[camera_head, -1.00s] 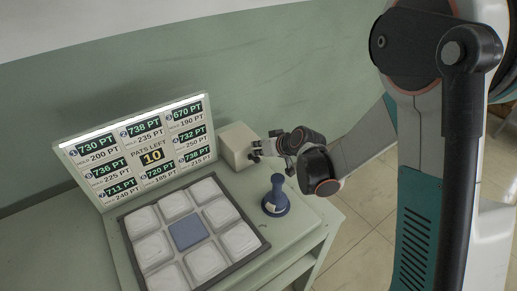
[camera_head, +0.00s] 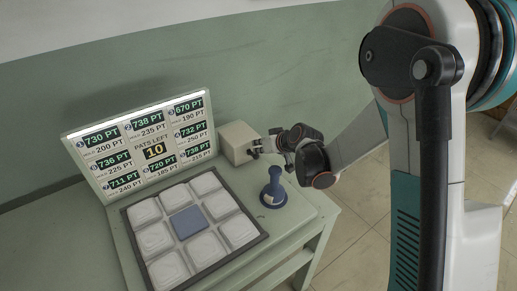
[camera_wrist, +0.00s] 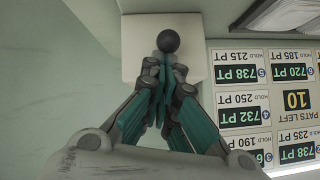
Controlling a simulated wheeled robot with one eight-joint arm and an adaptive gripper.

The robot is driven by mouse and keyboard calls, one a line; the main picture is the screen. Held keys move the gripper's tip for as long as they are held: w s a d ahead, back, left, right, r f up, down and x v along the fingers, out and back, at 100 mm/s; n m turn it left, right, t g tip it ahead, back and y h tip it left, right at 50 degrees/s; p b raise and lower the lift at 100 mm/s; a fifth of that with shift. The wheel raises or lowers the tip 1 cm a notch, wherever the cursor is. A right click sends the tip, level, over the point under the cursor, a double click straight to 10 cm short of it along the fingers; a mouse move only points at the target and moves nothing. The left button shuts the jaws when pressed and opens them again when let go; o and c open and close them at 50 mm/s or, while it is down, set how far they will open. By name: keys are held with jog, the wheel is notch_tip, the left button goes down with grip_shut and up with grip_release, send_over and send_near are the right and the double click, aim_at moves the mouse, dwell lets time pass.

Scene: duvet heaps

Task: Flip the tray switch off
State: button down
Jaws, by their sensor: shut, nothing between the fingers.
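The switch is a beige box (camera_head: 236,143) on the table, to the right of the display board. In the wrist view the box (camera_wrist: 138,65) carries a round black knob (camera_wrist: 168,41). My gripper (camera_head: 256,149) is at the right side of the box. In the wrist view my gripper (camera_wrist: 166,62) is shut and empty, with its fingertips just below the knob in the picture. I cannot tell whether they touch it. The tray (camera_head: 128,222) has a dark rim and holds several white pads around a blue square (camera_head: 188,222).
The lit display board (camera_head: 140,145) stands behind the tray, reading "PATS LEFT 10". A blue stamp-like object with a knob handle (camera_head: 273,188) stands on the table right of the tray, in front of my gripper. The green wall is close behind.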

jog(key=shift+s+d+f+b, duration=0.25)
jog(key=shift+s+f+b, duration=0.05)
jog(key=shift+f+b, duration=0.2)
jog(key=shift+s+d+f+b, duration=0.2)
jog(key=shift+s+f+b, duration=0.15)
jog(key=shift+f, duration=0.1)
